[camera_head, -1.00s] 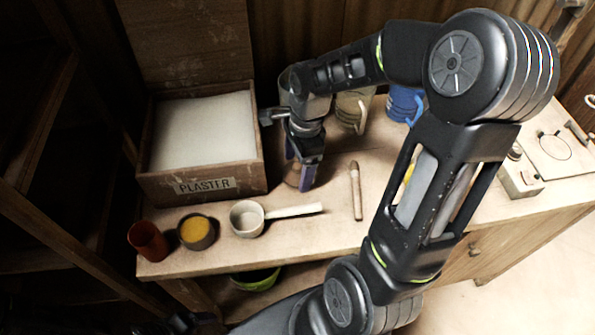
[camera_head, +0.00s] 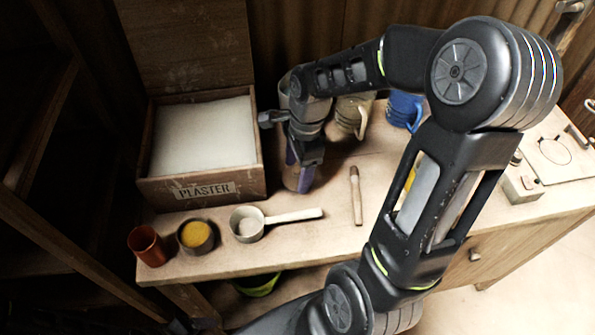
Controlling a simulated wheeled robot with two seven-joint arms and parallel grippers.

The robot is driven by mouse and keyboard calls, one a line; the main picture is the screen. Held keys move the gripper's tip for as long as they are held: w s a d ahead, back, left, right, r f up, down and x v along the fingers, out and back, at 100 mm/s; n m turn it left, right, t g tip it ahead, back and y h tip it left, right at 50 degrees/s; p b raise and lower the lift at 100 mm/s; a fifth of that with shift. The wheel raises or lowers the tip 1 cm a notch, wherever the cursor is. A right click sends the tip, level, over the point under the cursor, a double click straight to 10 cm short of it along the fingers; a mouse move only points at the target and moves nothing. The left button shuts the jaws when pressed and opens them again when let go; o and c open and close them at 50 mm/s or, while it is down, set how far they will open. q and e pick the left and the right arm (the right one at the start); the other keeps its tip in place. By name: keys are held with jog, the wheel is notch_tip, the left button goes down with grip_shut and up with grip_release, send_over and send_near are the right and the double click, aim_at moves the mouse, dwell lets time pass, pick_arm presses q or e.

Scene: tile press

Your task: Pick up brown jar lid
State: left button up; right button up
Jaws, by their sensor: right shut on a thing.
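The brown jar lid (camera_head: 291,182) is a small round brown disc on the bench, just right of the plaster box. My right gripper (camera_head: 299,186) points down over it with its fingers at the lid. It is shut on the lid, and the fingers hide much of it. I cannot tell whether the lid is clear of the bench top. My left gripper is not clearly in view.
The wooden plaster box (camera_head: 205,187) stands close on the left. In front are a red cup (camera_head: 147,245), a bowl of yellow powder (camera_head: 196,235), a scoop (camera_head: 247,224) and a brush (camera_head: 356,195). A beige mug (camera_head: 352,112) and a blue mug (camera_head: 404,108) stand behind.

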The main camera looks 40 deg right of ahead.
aim_at(298, 169)
notch_tip(298, 169, up, 10)
jog(key=shift+f, duration=0.25)
dwell(0.6)
